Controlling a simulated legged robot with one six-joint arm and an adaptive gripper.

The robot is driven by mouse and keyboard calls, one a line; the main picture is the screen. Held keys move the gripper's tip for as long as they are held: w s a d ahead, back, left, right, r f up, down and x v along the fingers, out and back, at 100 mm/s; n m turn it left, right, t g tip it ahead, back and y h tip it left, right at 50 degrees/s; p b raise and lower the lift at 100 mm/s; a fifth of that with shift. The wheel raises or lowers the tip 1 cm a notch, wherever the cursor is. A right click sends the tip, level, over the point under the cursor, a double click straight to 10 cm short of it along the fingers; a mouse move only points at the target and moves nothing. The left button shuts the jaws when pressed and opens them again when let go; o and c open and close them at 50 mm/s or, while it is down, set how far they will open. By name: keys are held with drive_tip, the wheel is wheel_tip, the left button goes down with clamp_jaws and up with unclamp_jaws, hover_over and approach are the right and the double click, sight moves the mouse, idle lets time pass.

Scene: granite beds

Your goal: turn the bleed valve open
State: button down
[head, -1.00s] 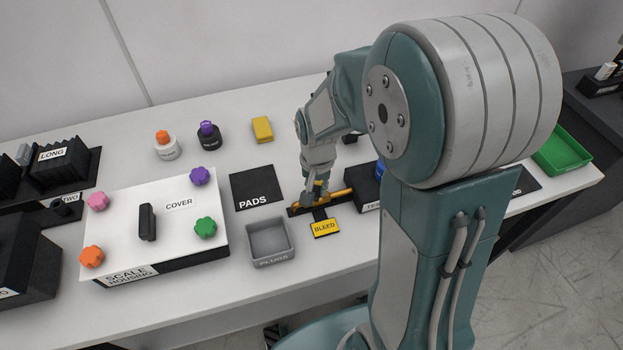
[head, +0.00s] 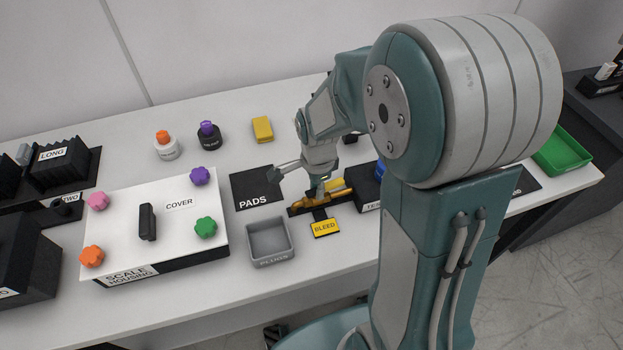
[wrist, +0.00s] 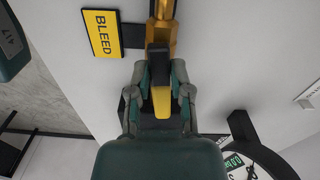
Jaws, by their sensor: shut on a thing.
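The bleed valve (head: 312,203) is a brass body on a dark base, behind the yellow BLEED label (head: 326,227). In the wrist view its brass pipe (wrist: 162,38) runs up from a dark hub, and its yellow handle (wrist: 161,103) extends from the hub toward me, roughly in line with the pipe. My gripper (wrist: 160,92) is shut on this handle, one finger on each side. In the head view my gripper (head: 318,187) is over the valve and hides part of it.
The grey PLUGS bin (head: 270,243) stands front left of the valve, and the black PADS mat (head: 256,190) lies left. A dark block (head: 368,192) stands close on the right. The white scale housing cover (head: 180,225) with coloured knobs is farther left. A gauge (wrist: 240,165) shows in the wrist view.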

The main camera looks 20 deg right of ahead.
drive_tip(key=shift+m, duration=0.5)
drive_tip(key=c, duration=0.7)
unclamp_jaws()
drive_tip(key=shift+r, duration=3)
wheel_tip(320, 180, up, 12)
